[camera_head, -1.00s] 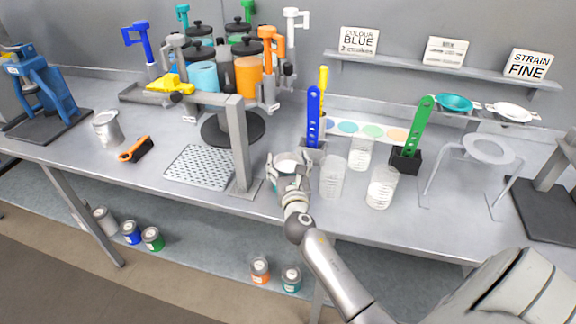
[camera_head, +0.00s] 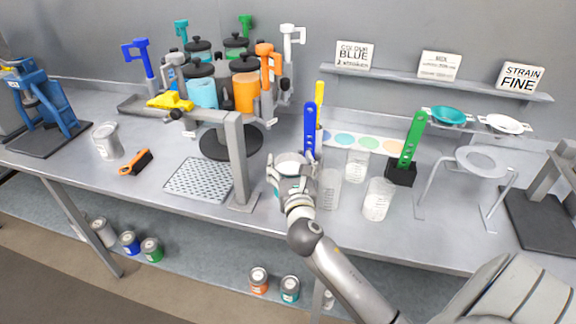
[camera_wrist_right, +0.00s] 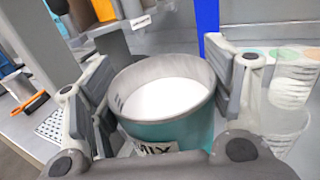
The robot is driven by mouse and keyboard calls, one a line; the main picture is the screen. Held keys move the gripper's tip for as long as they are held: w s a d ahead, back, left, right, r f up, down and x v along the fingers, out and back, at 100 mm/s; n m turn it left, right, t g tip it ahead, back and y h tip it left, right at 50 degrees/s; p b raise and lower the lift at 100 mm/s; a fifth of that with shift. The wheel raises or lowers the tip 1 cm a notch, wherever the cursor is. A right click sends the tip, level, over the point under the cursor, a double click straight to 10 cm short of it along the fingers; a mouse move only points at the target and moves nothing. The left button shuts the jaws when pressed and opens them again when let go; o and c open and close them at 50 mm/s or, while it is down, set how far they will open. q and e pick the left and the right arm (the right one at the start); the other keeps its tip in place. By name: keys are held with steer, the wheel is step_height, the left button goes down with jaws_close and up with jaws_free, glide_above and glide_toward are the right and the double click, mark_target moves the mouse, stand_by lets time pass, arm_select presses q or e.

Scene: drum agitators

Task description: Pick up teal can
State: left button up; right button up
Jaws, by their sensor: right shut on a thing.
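An open teal can (camera_wrist_right: 175,130) with a grey rim, white contents and a label reading "MIX" is between the fingers of my right gripper (camera_wrist_right: 160,98). In the head view this can (camera_head: 289,160) is upright over the front part of the bench, right of the grey stand. My right gripper (camera_head: 294,183) is shut on its sides. The wrist and fingers hide much of the can, so any gap under it is hard to see. Another teal-banded can (camera_head: 289,289) stands on the lower shelf. My left gripper is not in view.
Clear beakers (camera_head: 329,188) and a blue paddle (camera_head: 309,128) stand close right of the held can. The grey stand (camera_head: 238,155) and perforated plate (camera_head: 199,180) are on its left. A wire stand (camera_head: 480,162) is farther right.

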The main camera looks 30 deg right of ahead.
steer(key=s+a+r, duration=0.2)
steer(key=s+r, duration=0.2)
steer(key=s, duration=0.4)
steer(key=shift+s+a+r+b, duration=0.2)
steer(key=shift+s+a+b, duration=0.15)
steer(key=shift+a+b, duration=0.05)
